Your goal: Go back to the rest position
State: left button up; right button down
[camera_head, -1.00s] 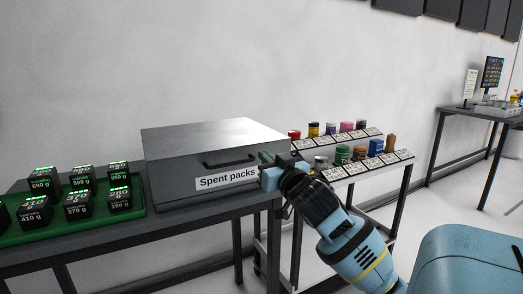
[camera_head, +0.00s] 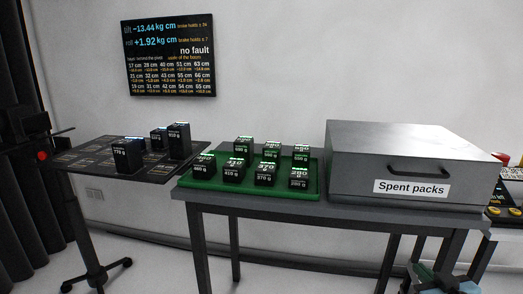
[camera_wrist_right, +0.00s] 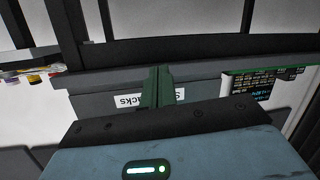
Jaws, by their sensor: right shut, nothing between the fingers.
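My right gripper (camera_head: 435,277) shows only partly at the bottom right of the head view, low in front of the table and below the spent packs box (camera_head: 395,150). In the right wrist view its two green fingers (camera_wrist_right: 157,88) are together, with nothing between them. The white label of the box shows behind the fingers in that view, partly hidden by them. My left gripper is not in view.
A green tray (camera_head: 186,191) with several black weight packs stands on the grey table (camera_head: 290,206), left of the box. A dark stand plate (camera_head: 95,158) at left carries black packs. A display board (camera_head: 168,58) hangs on the wall.

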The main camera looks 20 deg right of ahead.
jog(key=s+a+f+n+g+y, duration=0.1)
jog(key=s+a+f+g+y, duration=0.1)
jog(key=s+a+f, duration=0.7)
jog(key=s+a+f+n+g+y, duration=0.2)
jog(key=s+a+f, duration=0.25)
jog(key=f, duration=0.75)
jog(key=s+a+f+g+y, duration=0.2)
jog(key=s+a+f, duration=0.2)
jog(key=s+a, duration=0.55)
jog(key=s+a+f+g+y, duration=0.15)
jog(key=s+a+f, duration=0.4)
jog(key=s, duration=0.75)
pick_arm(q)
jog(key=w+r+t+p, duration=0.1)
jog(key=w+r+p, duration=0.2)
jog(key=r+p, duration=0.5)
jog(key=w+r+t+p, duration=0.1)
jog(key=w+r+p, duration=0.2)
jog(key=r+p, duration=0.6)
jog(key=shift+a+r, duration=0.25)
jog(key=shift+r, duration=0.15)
pick_arm(e)
jog(key=w+r+t, duration=0.1)
jog(key=w+r, duration=0.2)
jog(key=r, duration=0.6)
jog(key=w+r+n, duration=0.1)
jog(key=w+r, duration=0.2)
jog(key=r, duration=0.6)
jog(key=shift+r+t, duration=0.25)
jog(key=shift+t, duration=0.1)
